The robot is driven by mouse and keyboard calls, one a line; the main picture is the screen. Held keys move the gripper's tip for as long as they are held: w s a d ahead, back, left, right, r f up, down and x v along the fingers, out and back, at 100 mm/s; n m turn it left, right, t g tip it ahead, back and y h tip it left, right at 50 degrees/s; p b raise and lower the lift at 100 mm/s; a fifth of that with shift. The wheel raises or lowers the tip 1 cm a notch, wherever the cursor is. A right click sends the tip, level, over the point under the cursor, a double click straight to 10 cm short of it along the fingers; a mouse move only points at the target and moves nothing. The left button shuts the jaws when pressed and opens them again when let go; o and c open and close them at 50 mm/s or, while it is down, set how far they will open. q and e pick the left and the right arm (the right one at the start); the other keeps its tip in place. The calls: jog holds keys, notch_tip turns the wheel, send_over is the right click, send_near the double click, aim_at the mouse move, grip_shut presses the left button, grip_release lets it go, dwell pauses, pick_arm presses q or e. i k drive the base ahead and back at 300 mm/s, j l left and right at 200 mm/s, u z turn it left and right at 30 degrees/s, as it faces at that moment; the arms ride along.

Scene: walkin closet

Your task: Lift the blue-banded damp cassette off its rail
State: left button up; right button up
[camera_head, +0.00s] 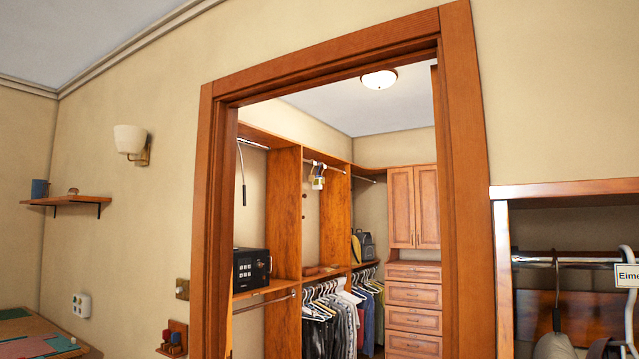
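A small pale hanging item (318,178) hangs from a closet rail (323,164) seen through the doorway. Neither of my grippers is in view.
A wooden door frame (465,200) stands between me and the closet. Inside are a black safe (251,268), hanging clothes (330,318) and a drawer cabinet (414,293). An open wardrobe (503,270) is at the right and a wall shelf (66,200) at the left.

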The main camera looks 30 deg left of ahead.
aim_at(317, 185)
jog(key=j, duration=0.25)
jog(key=i+j+u, duration=0.1)
jog(key=j, duration=0.2)
jog(key=i+j+u, duration=0.3)
jog(key=i+j, duration=0.35)
jog(key=j, duration=0.15)
jog(key=i+j+u, duration=0.35)
jog(key=i+j, duration=0.35)
jog(key=i+z, duration=0.15)
jog(key=i, duration=0.65)
jog(key=i+z, duration=0.15)
jog(key=i, duration=0.6)
jog(key=i+j+z, duration=0.15)
jog(key=i, duration=0.65)
jog(key=i+z, duration=0.15)
jog(key=i, duration=1)
jog(key=i+z, duration=0.15)
jog(key=i, duration=1)
jog(key=i+u, duration=0.25)
jog(key=i, duration=0.2)
jog(key=i+l+u, duration=0.2)
jog(key=i, duration=0.25)
jog(key=i+l+u, duration=0.25)
jog(key=i, duration=0.2)
jog(key=i+l+u, duration=0.2)
jog(key=i, duration=0.2)
